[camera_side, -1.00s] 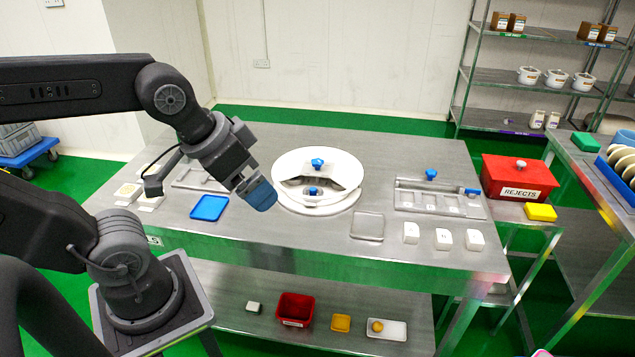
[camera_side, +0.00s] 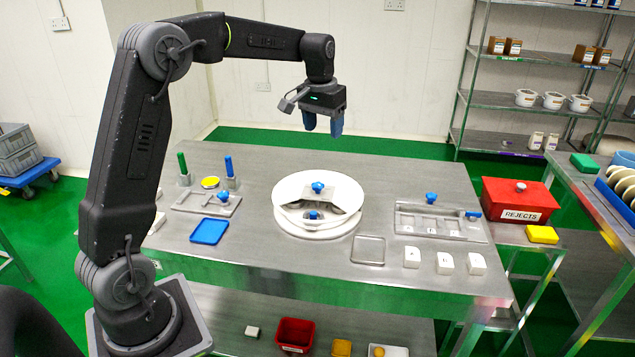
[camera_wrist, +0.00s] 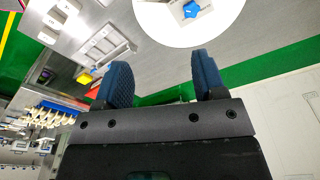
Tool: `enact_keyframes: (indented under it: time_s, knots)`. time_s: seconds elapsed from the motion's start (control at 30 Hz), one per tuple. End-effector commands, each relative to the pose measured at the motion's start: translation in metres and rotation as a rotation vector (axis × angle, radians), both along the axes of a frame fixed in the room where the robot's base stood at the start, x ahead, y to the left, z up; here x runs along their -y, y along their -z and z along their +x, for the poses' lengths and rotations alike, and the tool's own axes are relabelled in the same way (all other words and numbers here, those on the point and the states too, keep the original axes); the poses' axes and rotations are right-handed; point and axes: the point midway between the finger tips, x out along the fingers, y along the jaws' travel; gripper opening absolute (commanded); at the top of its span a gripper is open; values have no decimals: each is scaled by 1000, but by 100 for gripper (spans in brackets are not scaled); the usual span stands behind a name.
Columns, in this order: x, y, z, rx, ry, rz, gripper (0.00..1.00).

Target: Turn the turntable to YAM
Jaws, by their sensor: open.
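The turntable (camera_side: 285,190) is a round white disc on the steel table, with a metal housing and two blue knobs (camera_side: 317,187) on it. Any lettering on it is too small to read. My gripper (camera_side: 323,133) hangs above and behind the turntable, fingers pointing down, open and empty. It touches nothing. In the wrist view the blue fingers (camera_wrist: 160,80) are spread apart, and part of the white disc (camera_wrist: 170,30) with a blue knob (camera_wrist: 191,9) shows beyond them at the top.
A metal fixture with blue knobs (camera_side: 405,222) and white blocks (camera_side: 412,257) lie right of the turntable. A red REJECTS box (camera_side: 518,202) stands further right. A blue tray (camera_side: 209,231), a clear tray (camera_side: 368,262) and upright green and blue handles (camera_side: 229,166) are also on the table.

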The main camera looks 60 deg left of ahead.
Motion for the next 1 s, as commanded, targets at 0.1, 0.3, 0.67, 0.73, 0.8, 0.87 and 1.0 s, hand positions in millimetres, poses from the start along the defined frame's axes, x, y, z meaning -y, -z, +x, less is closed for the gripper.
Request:
enact_keyframes:
  time_s: [0.1,0.3,0.67,0.73,0.8,0.87,1.0]
  knots:
    - [-40,33,23,-52,-52,-22,64]
    - [-77,67,39,-96,-100,-43,64]
    - [-84,105,41,-108,-110,-50,64]
    - [-84,120,41,-109,-110,-50,64]
    - [-84,135,41,-108,-110,-50,64]
    - [-84,148,41,-108,-110,-50,64]
    - [-84,175,41,-108,-110,-48,64]
